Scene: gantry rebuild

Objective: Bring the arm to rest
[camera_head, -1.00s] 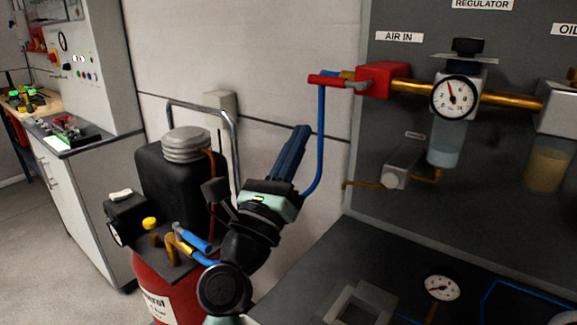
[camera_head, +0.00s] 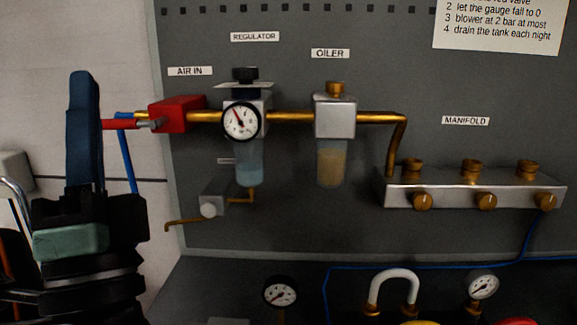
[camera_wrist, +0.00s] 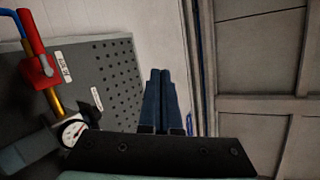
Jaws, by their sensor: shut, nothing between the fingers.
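My gripper (camera_head: 84,85) stands upright at the left of the head view, in front of the pale wall and the panel's left edge. Its blue fingers are together with nothing between them. It also shows in the wrist view (camera_wrist: 160,75), where the two fingers lie side by side and point up the picture. In the head view, the gripper is just left of the red valve (camera_head: 178,114) and seems apart from it, though the depth is hard to judge. The valve's red handle end and the blue hose (camera_head: 127,160) show close beside the fingers.
The grey panel (camera_head: 300,225) carries the regulator gauge (camera_head: 241,121), the oiler (camera_head: 334,118) and the manifold (camera_head: 470,190). A dark bench with small gauges (camera_head: 280,292) and a white hooped handle (camera_head: 392,280) lies below. The wrist view shows bare wall and a panelled surface (camera_wrist: 262,60).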

